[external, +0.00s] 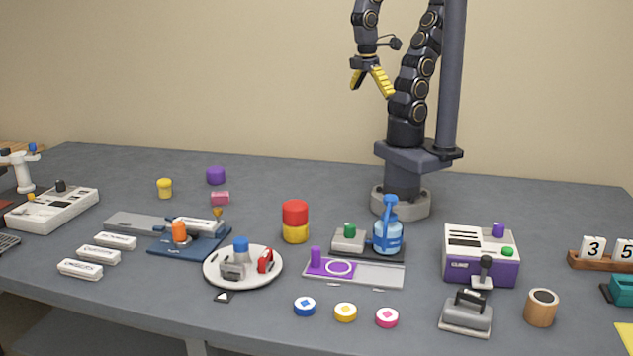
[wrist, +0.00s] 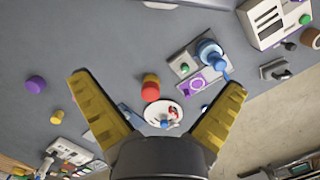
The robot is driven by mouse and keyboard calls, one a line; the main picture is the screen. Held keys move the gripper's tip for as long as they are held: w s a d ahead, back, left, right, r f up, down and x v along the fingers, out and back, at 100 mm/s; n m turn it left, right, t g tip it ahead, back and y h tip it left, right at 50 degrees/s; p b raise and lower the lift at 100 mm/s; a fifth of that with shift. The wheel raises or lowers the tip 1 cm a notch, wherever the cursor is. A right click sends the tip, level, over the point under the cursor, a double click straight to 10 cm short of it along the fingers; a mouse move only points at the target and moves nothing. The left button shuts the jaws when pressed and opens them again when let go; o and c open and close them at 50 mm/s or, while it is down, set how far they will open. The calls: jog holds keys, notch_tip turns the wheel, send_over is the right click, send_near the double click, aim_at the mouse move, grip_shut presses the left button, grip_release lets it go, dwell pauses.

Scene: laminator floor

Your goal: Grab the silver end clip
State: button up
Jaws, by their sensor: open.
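A small silver-grey clip (external: 232,271) sits at the front left of a round white plate (external: 243,282) on the grey table. A red clip (external: 265,261) and a blue-topped grey piece (external: 241,250) share the plate. My gripper (external: 371,86) is raised high above the back of the table, open and empty, well away from the plate. In the wrist view the plate (wrist: 151,105) shows far below, between the spread yellow fingers of my gripper (wrist: 158,82). The silver clip is too small to make out clearly there.
A red-and-yellow cylinder (external: 295,221) stands behind the plate to the right. A blue board (external: 190,247) lies left of it, and a blue bottle (external: 387,236) stands to the right. Blue, yellow and pink discs (external: 345,312) lie in front.

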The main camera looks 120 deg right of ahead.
jog(key=shift+c, duration=0.8)
jog(key=shift+w, duration=0.1)
jog(key=n+t+y, duration=0.3)
jog(key=n+t, duration=0.2)
jog(key=n, duration=0.4)
send_over(232, 270)
jog(key=s+d, duration=0.2)
jog(key=d, duration=0.1)
jog(key=f, duration=2.1)
jog(key=shift+a, duration=0.2)
jog(key=shift+s+x, duration=0.15)
jog(key=shift+x, duration=1.8)
jog(key=shift+s+x, duration=0.1)
jog(key=shift+x, duration=1.85)
jog(key=shift+d+f, duration=0.1)
jog(key=shift+d, duration=0.05)
jog(key=c, duration=1)
